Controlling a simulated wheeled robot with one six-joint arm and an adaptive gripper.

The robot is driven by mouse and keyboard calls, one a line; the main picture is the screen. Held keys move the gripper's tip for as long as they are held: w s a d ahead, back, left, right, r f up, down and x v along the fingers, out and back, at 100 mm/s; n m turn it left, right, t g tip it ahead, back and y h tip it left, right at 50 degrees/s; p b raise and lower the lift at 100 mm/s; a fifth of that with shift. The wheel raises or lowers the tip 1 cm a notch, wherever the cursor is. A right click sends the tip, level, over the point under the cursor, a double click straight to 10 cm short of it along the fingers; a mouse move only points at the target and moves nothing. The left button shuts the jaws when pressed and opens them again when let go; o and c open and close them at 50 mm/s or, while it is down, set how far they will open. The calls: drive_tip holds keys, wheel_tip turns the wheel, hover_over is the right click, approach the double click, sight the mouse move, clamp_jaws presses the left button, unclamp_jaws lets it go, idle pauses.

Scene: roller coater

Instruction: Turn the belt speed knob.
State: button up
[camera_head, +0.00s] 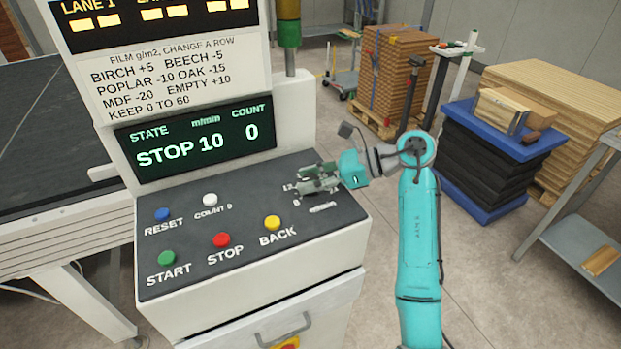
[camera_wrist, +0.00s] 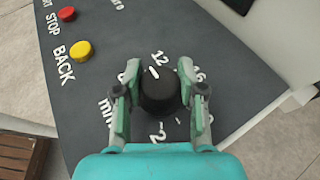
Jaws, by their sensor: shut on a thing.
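The belt speed knob (camera_wrist: 158,93) is a black round knob on the dark panel, with numbers around it, 12 among them. In the wrist view a white mark shows near its top edge, by the 12. My gripper (camera_wrist: 158,92) has one finger on each side of the knob and is shut on it. In the head view my gripper (camera_head: 318,179) is over the right part of the panel and hides the knob. The display (camera_head: 196,139) reads STOP, 10 m/min and count 0.
The panel (camera_head: 190,245) also carries the blue RESET (camera_head: 162,214), white COUNT 0 (camera_head: 210,200), green START (camera_head: 167,258), red STOP (camera_head: 222,239) and yellow BACK (camera_head: 272,223) buttons. A lane display and film table sign (camera_head: 165,65) stand above. Stacked boards (camera_head: 545,95) are at the back right.

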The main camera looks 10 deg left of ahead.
drive_tip(key=o, duration=1.2)
drive_tip(key=shift+c, duration=0.2)
drive_tip(key=shift+d, duration=0.1)
drive_tip(key=v, duration=1.1)
drive_tip(key=shift+d, duration=0.4)
drive_tip(key=shift+r, duration=0.1)
